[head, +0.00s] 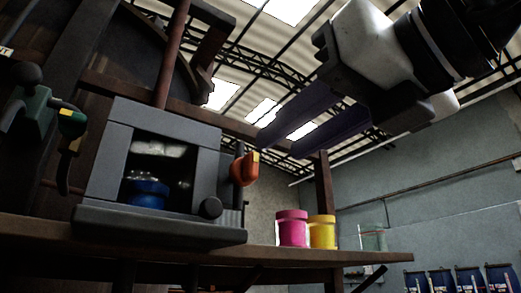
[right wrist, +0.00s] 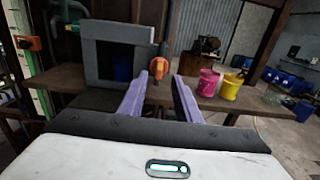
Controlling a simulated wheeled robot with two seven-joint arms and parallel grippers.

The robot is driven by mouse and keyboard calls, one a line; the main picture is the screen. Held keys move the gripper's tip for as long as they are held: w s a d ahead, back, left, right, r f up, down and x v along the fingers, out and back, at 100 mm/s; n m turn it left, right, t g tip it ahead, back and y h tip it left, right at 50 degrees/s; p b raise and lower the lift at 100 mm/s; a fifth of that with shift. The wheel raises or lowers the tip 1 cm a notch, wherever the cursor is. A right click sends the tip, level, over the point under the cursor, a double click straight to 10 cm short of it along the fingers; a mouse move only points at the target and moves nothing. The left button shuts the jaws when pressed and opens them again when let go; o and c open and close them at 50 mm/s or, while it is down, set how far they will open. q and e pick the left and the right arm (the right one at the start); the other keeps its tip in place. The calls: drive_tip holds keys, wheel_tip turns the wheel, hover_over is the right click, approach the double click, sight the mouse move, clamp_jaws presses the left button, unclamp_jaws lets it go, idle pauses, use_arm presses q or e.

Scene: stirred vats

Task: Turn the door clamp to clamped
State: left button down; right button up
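An orange door clamp (head: 245,168) with a small yellow mark sits at the right side of a grey box (head: 106,165) with an open or see-through front. It also shows in the right wrist view (right wrist: 158,66), between and beyond my fingertips. I cannot tell its setting. A blue-lidded jar (head: 148,193) is inside the box. My right gripper (head: 274,149) is open and empty, its purple fingers spread and pointing at the clamp. In the right wrist view, my right gripper (right wrist: 160,78) is apart from it. My left gripper is not in view.
The box stands on a brown bench (head: 330,256). A pink jar (head: 292,229) and a yellow jar (head: 321,232) stand right of the clamp, with a clear glass vessel (head: 373,238) beyond. A green fitting (head: 38,115) is at the left. A rusty pipe (head: 172,55) rises behind the box.

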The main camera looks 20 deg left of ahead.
sight(256, 161)
drive_tip(key=p+x, duration=0.2)
drive_tip(key=x, duration=0.5)
clamp_jaws()
